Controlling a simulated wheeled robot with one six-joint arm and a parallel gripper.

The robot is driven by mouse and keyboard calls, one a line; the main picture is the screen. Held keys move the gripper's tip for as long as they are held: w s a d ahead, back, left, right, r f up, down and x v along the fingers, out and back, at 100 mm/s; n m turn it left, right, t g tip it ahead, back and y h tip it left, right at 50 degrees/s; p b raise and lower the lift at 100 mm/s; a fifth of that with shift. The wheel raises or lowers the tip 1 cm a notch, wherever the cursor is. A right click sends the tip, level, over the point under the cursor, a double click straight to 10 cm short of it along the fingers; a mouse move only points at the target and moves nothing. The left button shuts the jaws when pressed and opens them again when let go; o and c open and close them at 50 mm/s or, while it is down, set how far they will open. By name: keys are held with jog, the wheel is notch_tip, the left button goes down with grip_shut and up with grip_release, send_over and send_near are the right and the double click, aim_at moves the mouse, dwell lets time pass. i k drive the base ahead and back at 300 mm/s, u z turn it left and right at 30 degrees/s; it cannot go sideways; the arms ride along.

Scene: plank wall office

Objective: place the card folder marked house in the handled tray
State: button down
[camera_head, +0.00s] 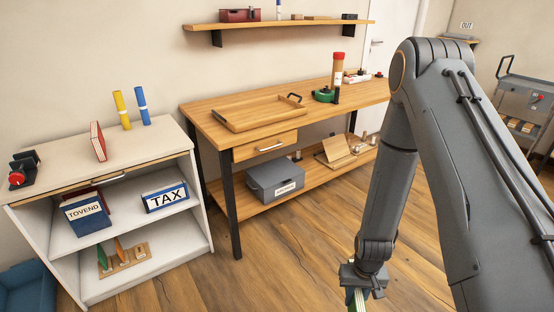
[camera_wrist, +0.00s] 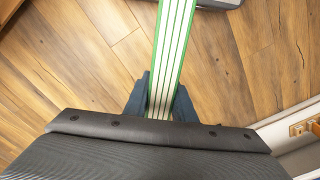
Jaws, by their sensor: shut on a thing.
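My gripper (camera_head: 362,284) hangs low at the bottom of the head view, in front of the wooden bench. It is shut on a thin green-edged card folder (camera_wrist: 172,50) with white and green stripes along its edge. Only a small green and white part of the folder shows in the head view (camera_head: 356,301). No house mark is visible on it. In the wrist view the folder stands out between the gripper's fingers (camera_wrist: 161,100) above the wood floor. The handled tray (camera_head: 240,126) is wooden with dark handles and lies empty on the bench top, up and left of my gripper.
The bench (camera_head: 205,125) also carries a green tape roll (camera_head: 324,96) and a red-capped tube (camera_head: 337,75). A grey box (camera_head: 275,180) sits on its lower shelf. A white shelf unit (camera_head: 60,160) at left holds TOVEND and TAX binders. Open floor lies before the bench.

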aim_at(263, 115)
jog(key=z, duration=0.15)
jog(key=i, duration=1.5)
jog(key=u, duration=0.6)
